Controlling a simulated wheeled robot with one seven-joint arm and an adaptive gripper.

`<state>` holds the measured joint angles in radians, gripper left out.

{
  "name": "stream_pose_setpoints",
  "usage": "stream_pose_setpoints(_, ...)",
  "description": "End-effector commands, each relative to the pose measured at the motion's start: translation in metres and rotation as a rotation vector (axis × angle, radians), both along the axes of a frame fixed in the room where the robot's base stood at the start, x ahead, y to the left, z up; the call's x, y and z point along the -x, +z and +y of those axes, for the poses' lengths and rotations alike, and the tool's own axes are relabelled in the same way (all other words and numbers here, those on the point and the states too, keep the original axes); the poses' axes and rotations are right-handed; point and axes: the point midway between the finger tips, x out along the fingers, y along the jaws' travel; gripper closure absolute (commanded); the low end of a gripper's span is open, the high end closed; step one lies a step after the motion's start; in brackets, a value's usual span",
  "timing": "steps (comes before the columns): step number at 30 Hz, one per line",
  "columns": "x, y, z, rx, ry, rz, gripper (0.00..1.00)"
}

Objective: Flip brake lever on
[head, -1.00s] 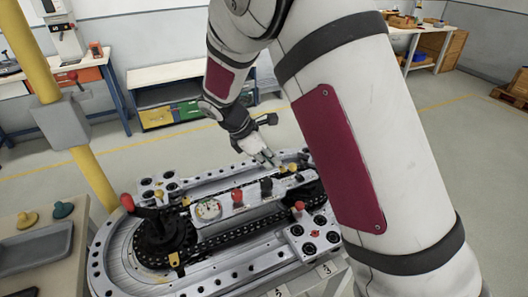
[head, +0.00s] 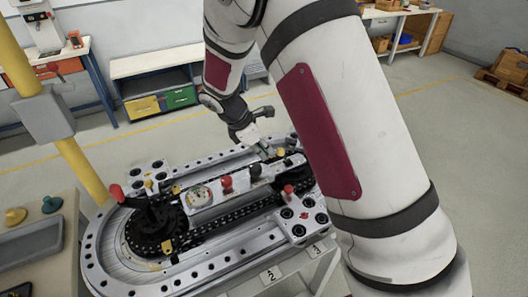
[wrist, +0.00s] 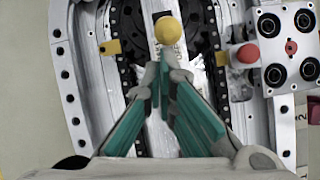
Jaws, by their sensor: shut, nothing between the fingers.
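The ring track (head: 110,262) stands in front of me with a central control strip. A yellow ball knob (head: 280,152) sits toward its right end; it also shows at the top of the wrist view (wrist: 167,30). A red ball knob (head: 289,189) stands near the front right corner, right of my fingers in the wrist view (wrist: 247,53). I cannot tell for certain which knob is the brake lever's. My gripper (head: 267,152) is shut and empty, its teal fingers (wrist: 165,72) meeting just short of the yellow knob. Whether they touch it is unclear.
A red-handled crank (head: 117,193) rises at the left end. A gauge (head: 199,196), a red knob (head: 227,182) and a black knob (head: 255,170) line the strip. A yellow post (head: 85,170) and a side table with a grey tray (head: 30,246) stand at left.

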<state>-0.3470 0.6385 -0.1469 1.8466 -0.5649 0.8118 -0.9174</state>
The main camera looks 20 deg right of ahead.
Motion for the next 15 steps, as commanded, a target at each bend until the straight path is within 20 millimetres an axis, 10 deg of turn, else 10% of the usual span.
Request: stream_pose_setpoints(15, -0.0010, 0.0056, -0.0054, -0.075, -0.003, 0.014, 1.00)
